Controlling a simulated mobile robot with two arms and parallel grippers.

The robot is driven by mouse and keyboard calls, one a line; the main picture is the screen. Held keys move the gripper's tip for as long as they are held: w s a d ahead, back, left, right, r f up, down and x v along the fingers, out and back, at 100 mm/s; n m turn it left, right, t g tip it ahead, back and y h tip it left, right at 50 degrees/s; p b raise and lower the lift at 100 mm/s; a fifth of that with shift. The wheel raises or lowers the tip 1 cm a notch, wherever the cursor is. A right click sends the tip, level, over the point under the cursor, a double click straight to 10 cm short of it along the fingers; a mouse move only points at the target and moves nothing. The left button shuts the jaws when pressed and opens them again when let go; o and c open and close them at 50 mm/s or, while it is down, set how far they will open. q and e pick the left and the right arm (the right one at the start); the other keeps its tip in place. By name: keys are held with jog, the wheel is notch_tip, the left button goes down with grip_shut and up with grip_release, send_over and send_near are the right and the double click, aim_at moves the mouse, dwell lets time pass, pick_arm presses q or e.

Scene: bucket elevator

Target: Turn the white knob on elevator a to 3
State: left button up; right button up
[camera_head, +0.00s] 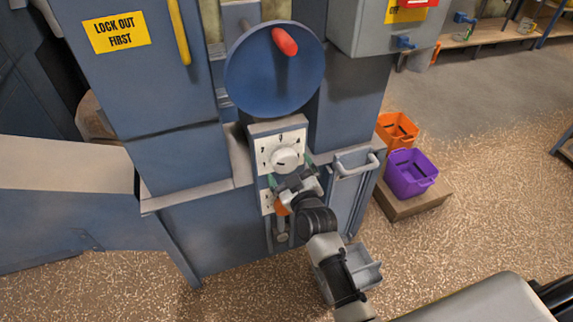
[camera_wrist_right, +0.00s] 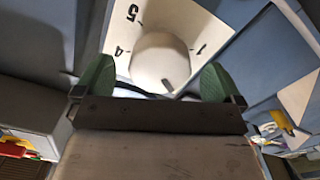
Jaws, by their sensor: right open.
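The white knob (camera_head: 286,159) sits on a white dial plate (camera_head: 266,143) with dark numbers, on the front of the blue elevator (camera_head: 170,160). In the right wrist view the knob (camera_wrist_right: 160,62) lies between the two green fingers, with 5, 4 and 1 legible around it. A dark mark on the knob points toward the bottom of that view. My right gripper (camera_head: 291,176) is open just below the knob in the head view; its fingers (camera_wrist_right: 158,82) flank the knob. I cannot tell whether they touch it. My left gripper is not in view.
A blue wheel with a red handle (camera_head: 285,41) is above the dial. A second white plate (camera_head: 266,202) and an orange part (camera_head: 281,208) are below. Orange (camera_head: 397,130) and purple (camera_head: 410,173) buckets stand farther right.

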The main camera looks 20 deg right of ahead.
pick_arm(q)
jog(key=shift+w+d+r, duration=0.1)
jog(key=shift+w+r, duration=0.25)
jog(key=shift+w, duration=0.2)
pick_arm(e)
jog(key=shift+w, duration=1.4)
jog(key=shift+c, duration=0.5)
jog(key=c, duration=0.8)
jog(key=m+p, duration=0.3)
jog(key=m, duration=0.3)
jog(key=shift+a, duration=0.2)
jog(key=shift+c, duration=0.2)
jog(key=shift+m, duration=0.5)
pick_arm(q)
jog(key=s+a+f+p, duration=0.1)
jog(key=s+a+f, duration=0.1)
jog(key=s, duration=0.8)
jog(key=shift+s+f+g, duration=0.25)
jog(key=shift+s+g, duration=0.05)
pick_arm(e)
jog(key=shift+a+m, duration=0.15)
jog(key=shift+m, duration=1.75)
